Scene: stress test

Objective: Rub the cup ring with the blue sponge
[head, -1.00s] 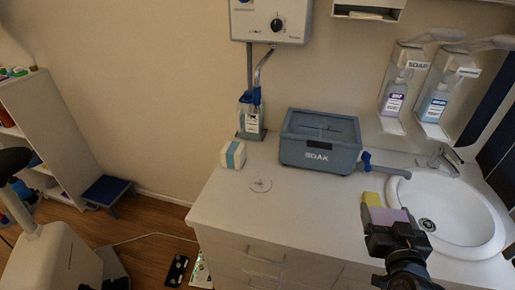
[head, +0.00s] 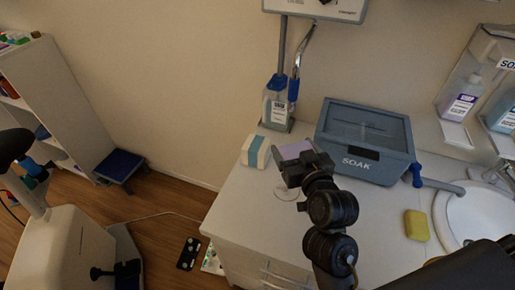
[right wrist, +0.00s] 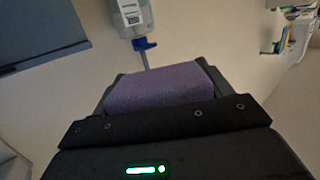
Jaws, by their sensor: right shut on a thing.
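My right gripper (head: 303,165) is shut on a purple sponge (head: 295,149), which sticks out past the fingertips. In the right wrist view the purple sponge (right wrist: 160,92) fills the space between the fingers. It looks purple, not blue. The cup ring (head: 287,193) is a faint round mark on the white counter, just below the gripper in the head view and partly covered by it. I cannot tell whether the sponge touches the counter. A yellow sponge (head: 417,225) lies on the counter by the sink. My left gripper is not in view.
A white box with a blue band (head: 256,151) stands just left of the held sponge. A grey-blue SOAK tub (head: 335,165) stands to the right, with a bottle (head: 276,103) behind. The sink (head: 475,215) is at the far right. The counter's left edge is near the ring.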

